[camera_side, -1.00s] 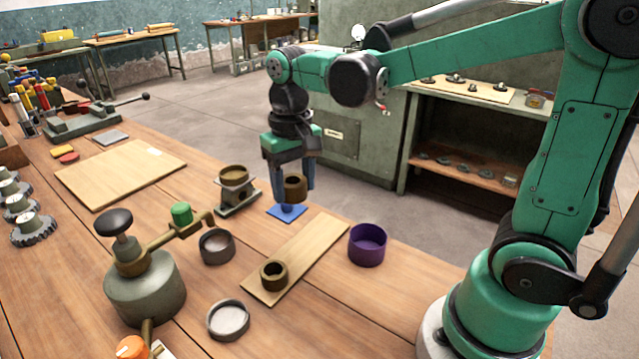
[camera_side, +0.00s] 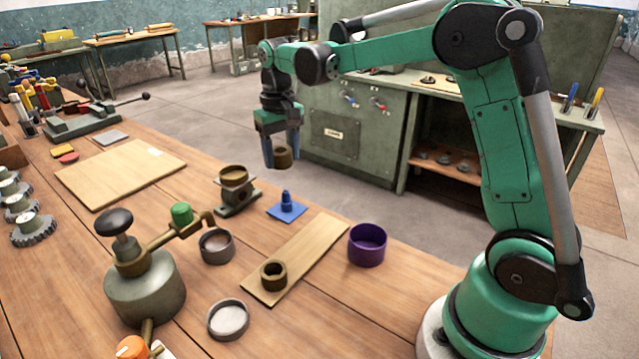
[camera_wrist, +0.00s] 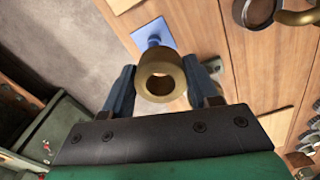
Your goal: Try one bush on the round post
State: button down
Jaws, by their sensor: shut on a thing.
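My gripper (camera_side: 281,160) is shut on a brown bush (camera_side: 283,153), held in the air above and behind the blue post. In the wrist view the held bush (camera_wrist: 163,66) shows its open bore between the two fingers. The round blue post (camera_side: 286,199) stands upright and bare on its square blue base (camera_side: 296,213); it also shows beyond the bush in the wrist view (camera_wrist: 153,40). A second brown bush (camera_side: 273,277) stands on the pale wooden strip (camera_side: 312,243).
A grey fixture with a brown ring-shaped top (camera_side: 234,178) stands just left of the post. A purple cup (camera_side: 367,246), two grey round dishes (camera_side: 216,247) (camera_side: 228,321) and a heavy grey-green device with a black knob (camera_side: 145,288) are nearby. A pale board (camera_side: 120,172) lies at left.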

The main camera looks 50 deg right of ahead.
aim_at(287, 192)
jog(key=d+f, duration=0.1)
jog(key=w+d+f, duration=0.1)
jog(key=f, duration=0.1)
jog(key=shift+w, duration=0.15)
jog(key=shift+a+f, duration=0.1)
jog(key=shift+f, duration=1.6)
jog(key=shift+f, duration=1.6)
jog(key=shift+c, duration=0.7)
grip_release()
jog(key=shift+r, duration=0.1)
